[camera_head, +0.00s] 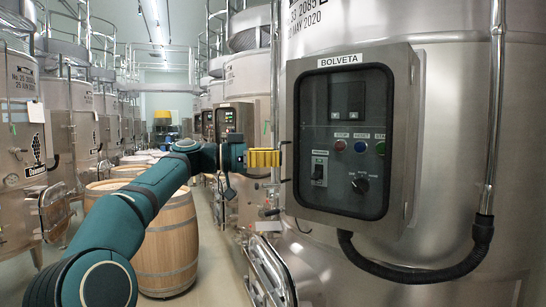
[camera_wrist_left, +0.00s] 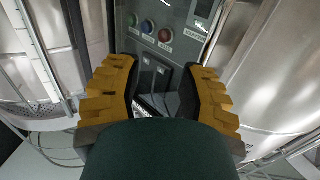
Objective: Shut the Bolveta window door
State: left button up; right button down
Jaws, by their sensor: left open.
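The Bolveta box (camera_head: 410,130) is a grey steel cabinet on the front of a large vat. Its window door (camera_head: 300,200) has a steel frame and a dark rounded pane, with switches and coloured buttons behind it. The door looks flush or nearly flush with the box; I cannot tell whether a small gap is left. My left gripper (camera_head: 264,158) is at the door's left edge, beside a thin dark handle (camera_head: 284,162); contact is unclear. In the left wrist view, its yellow-padded fingers (camera_wrist_left: 160,90) are apart, with the dark pane and buttons beyond them. My right gripper is not in view.
A black hose (camera_head: 420,272) runs under the box to a vertical pipe (camera_head: 493,110). Wooden barrels (camera_head: 168,240) stand below my left arm. More vats (camera_head: 75,120) line the left side. The aisle floor (camera_head: 205,270) between shows some free room.

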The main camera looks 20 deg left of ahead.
pick_arm(q)
jog(key=s+v, duration=0.1)
jog(key=v, duration=1.1)
jog(key=shift+d+r, duration=0.3)
jog(key=shift+r, duration=0.1)
